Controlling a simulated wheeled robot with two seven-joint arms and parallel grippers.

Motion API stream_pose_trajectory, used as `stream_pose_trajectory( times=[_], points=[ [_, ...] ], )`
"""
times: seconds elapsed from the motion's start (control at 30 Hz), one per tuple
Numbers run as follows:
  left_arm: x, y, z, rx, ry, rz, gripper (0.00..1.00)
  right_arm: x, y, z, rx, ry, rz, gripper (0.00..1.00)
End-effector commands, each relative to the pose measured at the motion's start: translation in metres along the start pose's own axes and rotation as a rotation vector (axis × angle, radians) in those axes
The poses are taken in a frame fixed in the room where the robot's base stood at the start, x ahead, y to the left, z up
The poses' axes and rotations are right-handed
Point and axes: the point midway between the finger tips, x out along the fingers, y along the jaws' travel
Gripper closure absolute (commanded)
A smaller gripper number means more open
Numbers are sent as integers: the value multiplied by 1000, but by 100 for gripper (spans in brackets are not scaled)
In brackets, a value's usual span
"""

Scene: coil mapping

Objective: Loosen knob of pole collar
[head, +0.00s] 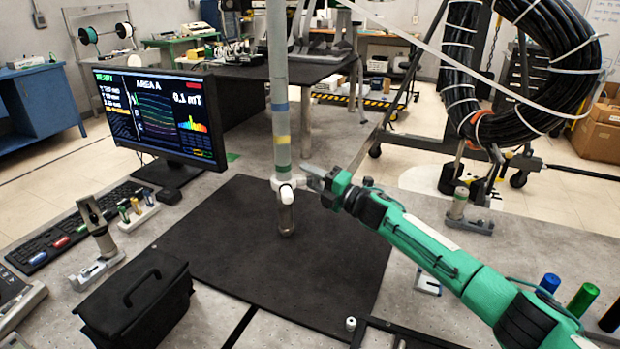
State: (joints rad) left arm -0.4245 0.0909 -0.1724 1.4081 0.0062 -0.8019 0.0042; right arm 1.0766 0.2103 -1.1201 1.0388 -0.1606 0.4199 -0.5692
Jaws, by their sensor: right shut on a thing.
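A grey upright pole (280,75) with blue, yellow and green bands stands over the black mat (230,260). A white collar (279,184) sits around the pole, below the green band. A darker cylinder (286,218) forms the pole's lower end. My right gripper (308,178) reaches in from the right at collar height, its fingers shut on the collar's knob. The fingers mostly hide the knob. My left gripper is out of view.
A monitor (160,115) stands left of the pole, with a black case (135,300) in front. A large black cable coil (520,75) hangs at the right. Small holders stand at the left (100,240) and right (462,210). The mat around the pole is mostly clear.

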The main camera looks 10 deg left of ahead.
Motion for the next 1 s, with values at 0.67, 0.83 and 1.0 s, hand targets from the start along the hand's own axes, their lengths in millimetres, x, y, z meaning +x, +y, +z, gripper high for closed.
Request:
stream_pose_trajectory(
  times=[0.67, 0.83, 1.0],
  points=[
    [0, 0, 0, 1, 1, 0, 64, -1, 0, 0, 0, 0, 0, 47],
    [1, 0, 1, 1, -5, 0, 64, -17, -1, 1, 2, -1, 0, 47],
    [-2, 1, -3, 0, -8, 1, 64, -50, -2, 1, 0, -3, -2, 47]
  ],
)
